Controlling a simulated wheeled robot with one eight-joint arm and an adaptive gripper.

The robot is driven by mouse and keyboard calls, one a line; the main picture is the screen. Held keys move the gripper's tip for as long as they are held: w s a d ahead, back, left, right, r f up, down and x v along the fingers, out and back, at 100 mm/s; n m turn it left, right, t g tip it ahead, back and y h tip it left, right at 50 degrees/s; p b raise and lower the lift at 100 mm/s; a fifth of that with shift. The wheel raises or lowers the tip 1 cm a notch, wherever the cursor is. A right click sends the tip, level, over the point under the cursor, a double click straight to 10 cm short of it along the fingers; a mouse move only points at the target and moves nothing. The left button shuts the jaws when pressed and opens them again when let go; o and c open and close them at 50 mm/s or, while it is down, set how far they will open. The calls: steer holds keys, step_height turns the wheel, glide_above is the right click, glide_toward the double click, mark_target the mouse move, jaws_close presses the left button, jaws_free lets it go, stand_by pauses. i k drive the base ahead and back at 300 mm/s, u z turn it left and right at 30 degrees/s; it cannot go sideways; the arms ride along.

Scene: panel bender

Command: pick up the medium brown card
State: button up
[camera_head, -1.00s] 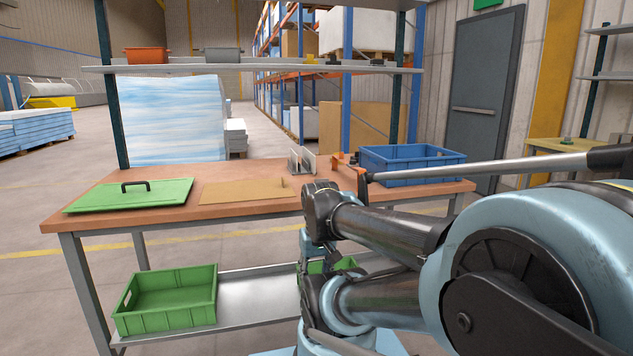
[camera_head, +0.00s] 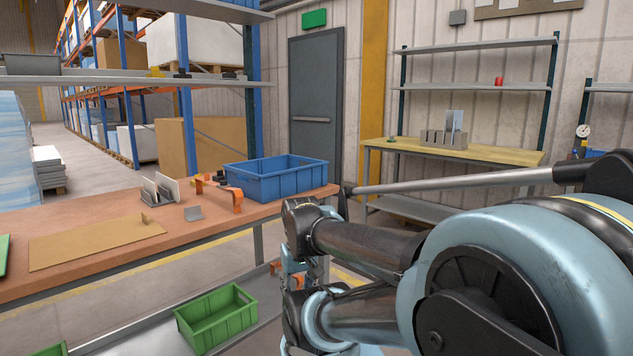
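A flat brown card (camera_head: 95,240) lies on the wooden workbench (camera_head: 190,240) at the left. A small upright tab stands near its right end. Nothing covers it. My arm is folded at the right of the view. What seems to be my gripper (camera_head: 294,268) hangs below the dark wrist, in front of the bench's right end and well to the right of the card. It is small and partly hidden by my arm links, so its fingers do not show clearly.
A blue crate (camera_head: 276,180), an orange bracket (camera_head: 238,195) and upright grey plates (camera_head: 160,190) stand on the bench right of the card. A green crate (camera_head: 215,318) sits on the lower shelf. A second table (camera_head: 500,155) stands behind at right.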

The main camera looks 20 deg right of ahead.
mark_target(46, 251)
steer(key=u, duration=1.2)
